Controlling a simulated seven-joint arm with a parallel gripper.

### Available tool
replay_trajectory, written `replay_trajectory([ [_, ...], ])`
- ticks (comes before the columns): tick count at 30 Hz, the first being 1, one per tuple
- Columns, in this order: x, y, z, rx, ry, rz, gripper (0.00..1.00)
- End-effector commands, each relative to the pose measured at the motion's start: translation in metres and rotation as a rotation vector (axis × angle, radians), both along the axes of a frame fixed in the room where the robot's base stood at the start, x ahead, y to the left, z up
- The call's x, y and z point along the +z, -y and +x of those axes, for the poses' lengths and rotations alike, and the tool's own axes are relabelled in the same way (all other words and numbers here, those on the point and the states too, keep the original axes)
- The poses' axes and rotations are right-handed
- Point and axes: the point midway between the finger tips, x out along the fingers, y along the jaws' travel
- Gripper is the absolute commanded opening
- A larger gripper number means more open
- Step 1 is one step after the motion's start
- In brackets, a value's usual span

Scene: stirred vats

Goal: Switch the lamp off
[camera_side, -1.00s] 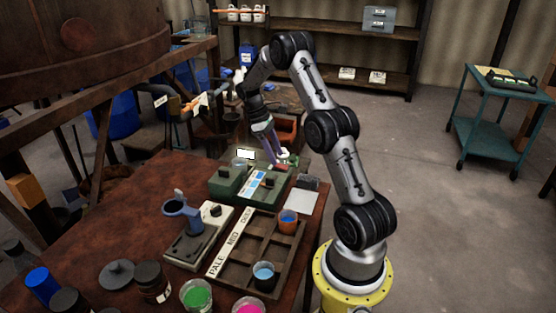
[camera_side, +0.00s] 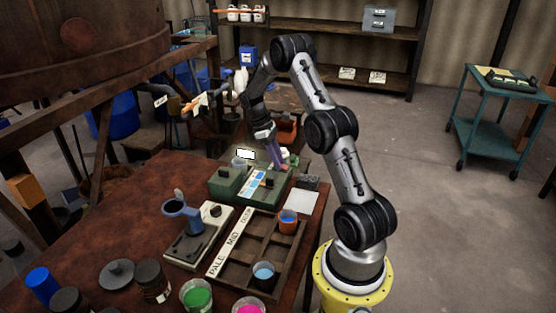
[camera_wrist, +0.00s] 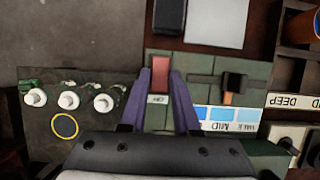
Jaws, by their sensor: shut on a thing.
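A red switch (camera_wrist: 161,72) stands on a green box (camera_side: 229,183), with a small, hard-to-read label below it in the wrist view. My gripper (camera_wrist: 162,82), with purple fingers, is shut on the red switch, one finger on each side. In the side view, my gripper (camera_side: 280,168) points down at the right end of the box and hides the switch. A bright white panel (camera_side: 246,154), apparently the lit lamp, glows behind the box.
Blue swatches (camera_side: 254,183) lie on the box, beside a dark knob (camera_wrist: 234,80). White knobs (camera_wrist: 68,100) stand on a dark panel at left in the wrist view. A dark block (camera_side: 307,181) and white sheet (camera_side: 302,201) lie right. A compartment tray (camera_side: 235,278) is in front.

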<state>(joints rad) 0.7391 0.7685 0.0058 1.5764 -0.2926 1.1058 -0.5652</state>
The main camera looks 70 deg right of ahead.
Motion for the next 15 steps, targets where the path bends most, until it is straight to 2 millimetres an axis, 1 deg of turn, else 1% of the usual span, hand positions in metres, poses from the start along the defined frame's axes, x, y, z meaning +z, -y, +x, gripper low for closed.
replay_trajectory([
  [7,-0.0013,-0.0001,0.0018,0.001,-0.034,0.002,0.0],
  [15,-0.0051,-0.0001,0.0086,0.004,-0.241,0.001,0.0],
])
